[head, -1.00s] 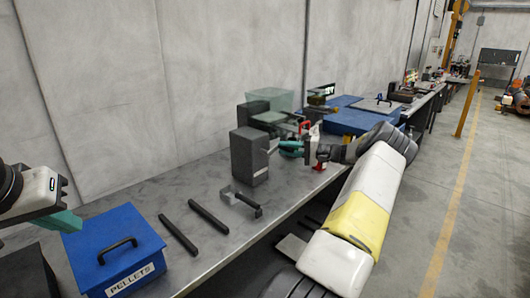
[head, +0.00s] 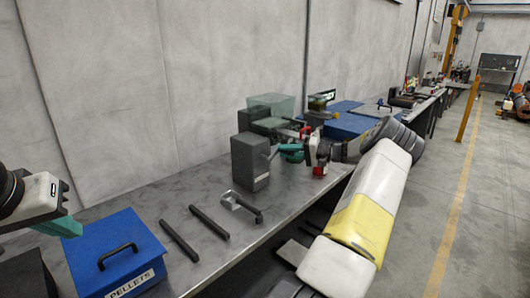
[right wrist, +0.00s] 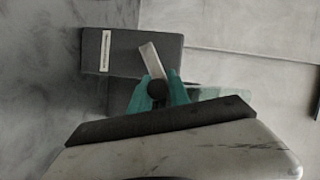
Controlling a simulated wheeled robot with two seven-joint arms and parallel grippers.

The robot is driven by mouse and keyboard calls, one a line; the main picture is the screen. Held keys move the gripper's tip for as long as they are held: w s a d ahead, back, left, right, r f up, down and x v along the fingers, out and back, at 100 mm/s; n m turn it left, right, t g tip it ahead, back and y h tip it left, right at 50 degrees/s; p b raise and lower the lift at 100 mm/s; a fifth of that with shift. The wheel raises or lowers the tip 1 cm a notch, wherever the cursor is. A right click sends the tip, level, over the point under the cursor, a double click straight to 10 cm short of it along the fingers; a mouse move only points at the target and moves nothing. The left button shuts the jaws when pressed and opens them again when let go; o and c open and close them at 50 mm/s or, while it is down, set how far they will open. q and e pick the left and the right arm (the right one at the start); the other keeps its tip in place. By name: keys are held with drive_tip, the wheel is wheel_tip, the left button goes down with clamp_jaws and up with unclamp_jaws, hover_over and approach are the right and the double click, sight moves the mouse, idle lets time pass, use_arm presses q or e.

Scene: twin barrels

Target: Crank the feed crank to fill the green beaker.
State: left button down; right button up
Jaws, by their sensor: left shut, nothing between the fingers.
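The feed crank's pale metal arm (right wrist: 153,60) sticks out from a dark box (head: 249,162) on the bench and ends in a round black knob (right wrist: 158,89). My right gripper (head: 291,152) is at the crank beside the box. In the right wrist view its teal fingers (right wrist: 158,92) sit on both sides of the knob and appear closed on it. My left gripper (head: 69,228) is shut and empty above the blue box at the left. I cannot clearly pick out the green beaker; a translucent greenish container (head: 284,103) stands behind the dark box.
A blue lidded box marked PELLETS (head: 117,252) stands at the front left. Two black bars (head: 209,222) and a bracket with a black grip (head: 243,204) lie on the bench (head: 182,198). A small display (head: 321,101) stands farther back, near blue surfaces.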

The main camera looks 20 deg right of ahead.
drive_tip(key=o, duration=0.4)
drive_tip(key=shift+c, duration=0.2)
drive_tip(key=f+v, duration=0.1)
drive_tip(key=v, duration=0.6)
drive_tip(key=shift+s+d+r, duration=0.25)
drive_tip(key=shift+s+r, duration=0.05)
drive_tip(key=shift+r, duration=0.25)
